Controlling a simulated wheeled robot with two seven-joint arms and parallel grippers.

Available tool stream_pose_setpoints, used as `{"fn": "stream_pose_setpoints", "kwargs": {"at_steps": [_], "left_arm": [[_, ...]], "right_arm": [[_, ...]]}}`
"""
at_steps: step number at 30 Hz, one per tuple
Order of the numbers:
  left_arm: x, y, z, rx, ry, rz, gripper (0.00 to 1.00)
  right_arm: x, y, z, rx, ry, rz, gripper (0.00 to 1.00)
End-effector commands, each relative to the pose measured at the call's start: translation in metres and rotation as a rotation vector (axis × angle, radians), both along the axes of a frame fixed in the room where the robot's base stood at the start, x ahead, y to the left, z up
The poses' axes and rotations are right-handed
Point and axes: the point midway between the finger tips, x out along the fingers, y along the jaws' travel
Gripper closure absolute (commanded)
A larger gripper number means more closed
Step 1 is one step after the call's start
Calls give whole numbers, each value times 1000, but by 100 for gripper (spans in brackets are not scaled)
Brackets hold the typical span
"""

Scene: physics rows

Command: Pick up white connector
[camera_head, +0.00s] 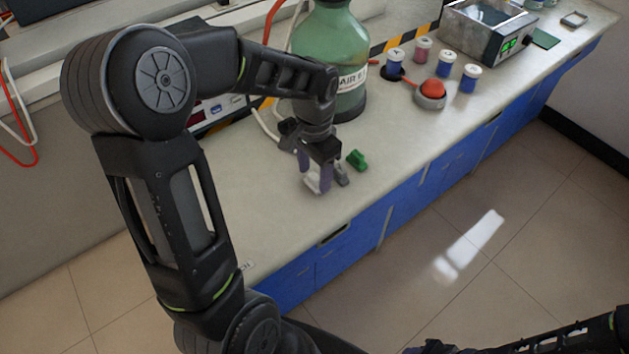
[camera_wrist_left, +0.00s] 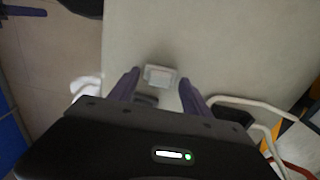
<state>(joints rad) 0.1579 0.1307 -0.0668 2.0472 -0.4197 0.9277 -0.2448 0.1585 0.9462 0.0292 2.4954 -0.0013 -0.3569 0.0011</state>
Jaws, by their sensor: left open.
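The white connector (camera_head: 311,183) is on the bench top below my left gripper, partly covered by its fingers in the head view. In the left wrist view the white connector (camera_wrist_left: 160,76) shows as a small pale block between the fingertips, with space on both sides. My left gripper (camera_head: 322,178) points down and is open; its two purple fingers show in the left wrist view (camera_wrist_left: 158,90). A grey connector (camera_head: 342,176) and a green connector (camera_head: 357,159) lie just right of the gripper. Of my right arm only a part shows at the bottom right.
A green glass bottle (camera_head: 325,50) stands close behind the gripper. A metal bath (camera_head: 490,30) is at the back. The bench front drops to the floor. The bench left of the gripper is clear.

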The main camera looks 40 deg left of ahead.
Motion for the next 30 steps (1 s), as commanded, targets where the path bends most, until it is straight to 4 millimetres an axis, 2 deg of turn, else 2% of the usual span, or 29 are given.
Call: {"fn": "stream_pose_setpoints", "kwargs": {"at_steps": [8,27,30], "left_arm": [[0,0,0,0,0,0,45],[0,0,0,0,0,0,98],[0,0,0,0,0,0,100]], "right_arm": [[0,0,0,0,0,0,64],[0,0,0,0,0,0,64],[0,0,0,0,0,0,64]]}}
